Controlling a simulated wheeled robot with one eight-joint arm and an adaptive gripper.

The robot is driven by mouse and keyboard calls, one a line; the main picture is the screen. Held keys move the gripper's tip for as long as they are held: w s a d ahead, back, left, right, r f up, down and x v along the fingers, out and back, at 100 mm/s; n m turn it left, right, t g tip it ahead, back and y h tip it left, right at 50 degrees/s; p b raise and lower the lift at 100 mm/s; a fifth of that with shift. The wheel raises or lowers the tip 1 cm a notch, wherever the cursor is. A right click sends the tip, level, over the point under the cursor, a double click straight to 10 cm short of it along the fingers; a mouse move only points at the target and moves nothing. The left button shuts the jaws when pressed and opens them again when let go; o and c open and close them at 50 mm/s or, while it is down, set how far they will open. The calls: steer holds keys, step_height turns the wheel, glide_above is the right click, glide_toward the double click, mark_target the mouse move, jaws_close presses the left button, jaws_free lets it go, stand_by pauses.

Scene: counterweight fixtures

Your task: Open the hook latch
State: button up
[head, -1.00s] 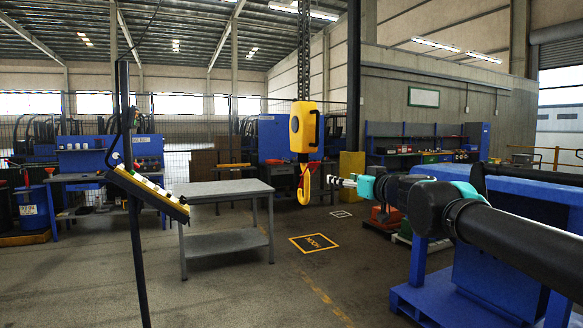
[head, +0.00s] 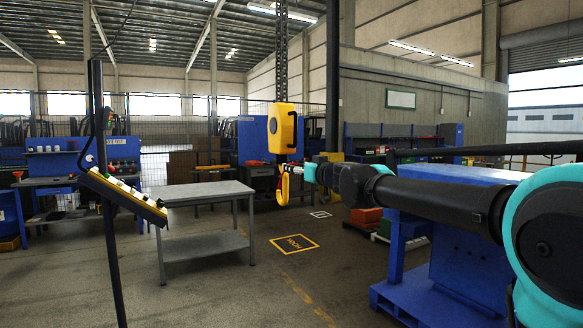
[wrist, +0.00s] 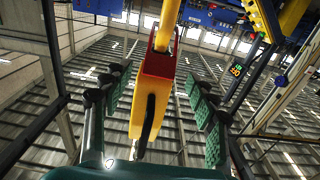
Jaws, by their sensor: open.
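The yellow hook (head: 284,193) hangs below a yellow hoist block (head: 282,129) on a chain. A small red piece shows at the hook's upper part, seemingly the latch; it is clearer in the wrist view as a red part (wrist: 158,66) with a dark face below it. My gripper (head: 292,169) is at the right of the hook's upper part, its tips overlapping it in the head view. In the wrist view my gripper (wrist: 157,78) is open, with the hook and red part between its green-padded fingers. I cannot tell whether either finger touches.
A grey table (head: 196,190) stands left of the hook. A yellow button panel (head: 123,198) on a dark post is nearer at left. A blue frame (head: 450,262) is at right under my arm. A marked yellow square (head: 294,244) lies on the open floor below the hook.

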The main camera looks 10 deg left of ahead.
steer(key=shift+x, duration=2.4)
steer(key=shift+c, duration=0.3)
jaws_close()
